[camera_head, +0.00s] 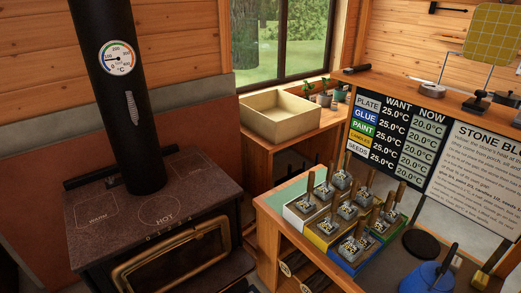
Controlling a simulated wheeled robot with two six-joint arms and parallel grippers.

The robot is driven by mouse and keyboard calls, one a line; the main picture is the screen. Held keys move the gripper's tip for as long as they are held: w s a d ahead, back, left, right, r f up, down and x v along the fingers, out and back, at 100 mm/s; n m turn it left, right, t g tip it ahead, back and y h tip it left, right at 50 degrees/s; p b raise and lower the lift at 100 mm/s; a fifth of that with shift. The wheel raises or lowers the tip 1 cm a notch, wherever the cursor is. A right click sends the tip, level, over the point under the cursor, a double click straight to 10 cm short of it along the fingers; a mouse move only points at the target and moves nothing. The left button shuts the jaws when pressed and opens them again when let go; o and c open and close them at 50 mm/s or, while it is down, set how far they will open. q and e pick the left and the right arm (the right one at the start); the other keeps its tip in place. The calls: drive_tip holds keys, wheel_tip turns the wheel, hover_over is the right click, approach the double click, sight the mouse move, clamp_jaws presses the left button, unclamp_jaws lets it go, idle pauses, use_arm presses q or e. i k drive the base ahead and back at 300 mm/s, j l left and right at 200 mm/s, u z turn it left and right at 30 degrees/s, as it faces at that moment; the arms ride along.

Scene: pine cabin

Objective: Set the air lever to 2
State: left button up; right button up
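The black wood stove (140,215) stands at the left, with a pipe (115,90) rising from it and a dial thermometer (117,58) on the pipe, its needle in the low part of the scale. The stove's top is marked WARM and HOT. A row of small marks (168,236) runs along its front edge, too small to read surely. I cannot make out the air lever or its setting. The glass-fronted door (175,265) is below, partly cut off by the frame. Neither of my grippers is in view.
A bench (275,205) at the right bears several stone blocks with handles on coloured trays. A blue pot (428,277) is at the front right. An empty beige box (280,115) is by the window. A board (395,140) lists temperatures. The stove top looks clear.

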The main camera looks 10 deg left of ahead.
sight(199, 236)
drive_tip(key=u, duration=0.35)
drive_tip(key=j+u, duration=0.15)
drive_tip(key=u, duration=0.25)
drive_tip(key=j+u, duration=0.1)
drive_tip(key=u, duration=0.25)
